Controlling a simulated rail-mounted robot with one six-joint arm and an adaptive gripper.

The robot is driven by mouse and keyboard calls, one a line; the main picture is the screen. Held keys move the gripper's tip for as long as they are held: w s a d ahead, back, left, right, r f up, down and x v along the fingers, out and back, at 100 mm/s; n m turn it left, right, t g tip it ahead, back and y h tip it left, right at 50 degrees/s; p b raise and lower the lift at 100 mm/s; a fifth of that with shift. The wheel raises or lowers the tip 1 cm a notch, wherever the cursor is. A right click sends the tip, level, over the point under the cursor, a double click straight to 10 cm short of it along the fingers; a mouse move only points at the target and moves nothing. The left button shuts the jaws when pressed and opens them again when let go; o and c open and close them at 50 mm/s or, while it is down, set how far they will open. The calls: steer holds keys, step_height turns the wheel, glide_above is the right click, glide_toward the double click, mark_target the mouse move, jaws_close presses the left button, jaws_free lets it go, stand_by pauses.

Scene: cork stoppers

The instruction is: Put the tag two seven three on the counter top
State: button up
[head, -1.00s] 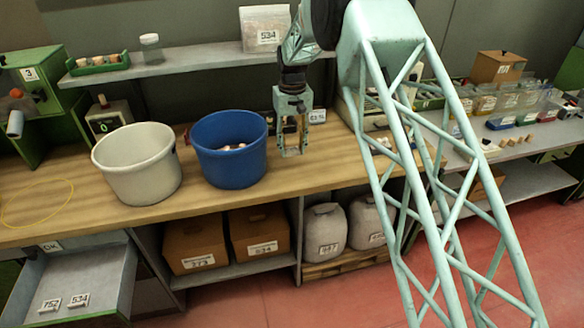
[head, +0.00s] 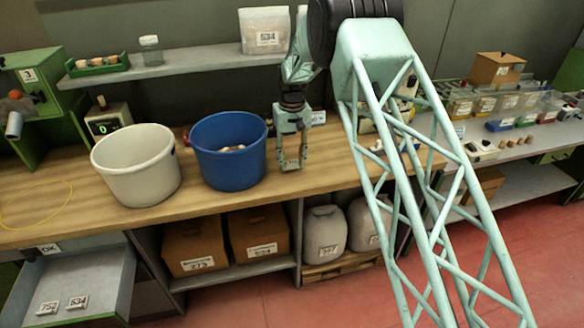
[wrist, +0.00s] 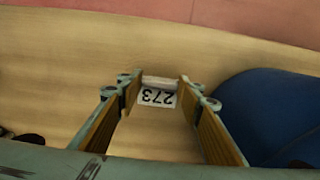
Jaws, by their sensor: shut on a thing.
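The white tag (wrist: 158,97) marked 273 is between the fingertips of my gripper (wrist: 160,88) in the wrist view, its number upside down. My gripper (head: 291,166) is shut on the tag and points down over the wooden counter top (head: 340,165), right of the blue bucket. The counter top also fills most of the wrist view (wrist: 60,60). I cannot tell whether the tag touches the wood. The tag is too small to make out in the head view.
A blue bucket (head: 228,170) with corks stands close left of my gripper, a white bucket (head: 135,170) farther left. A small label (head: 318,116) is behind my gripper. Brown boxes (head: 195,243) sit below, one labelled 273. Counter front right of the blue bucket is clear.

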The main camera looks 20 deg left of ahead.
mark_target(292, 164)
steer(key=shift+f, duration=1.35)
steer(key=shift+f, duration=0.15)
steer(key=o, duration=0.7)
steer(key=shift+o, duration=0.2)
step_height(292, 164, up, 12)
steer(key=shift+p, duration=0.35)
steer(key=shift+r, duration=0.2)
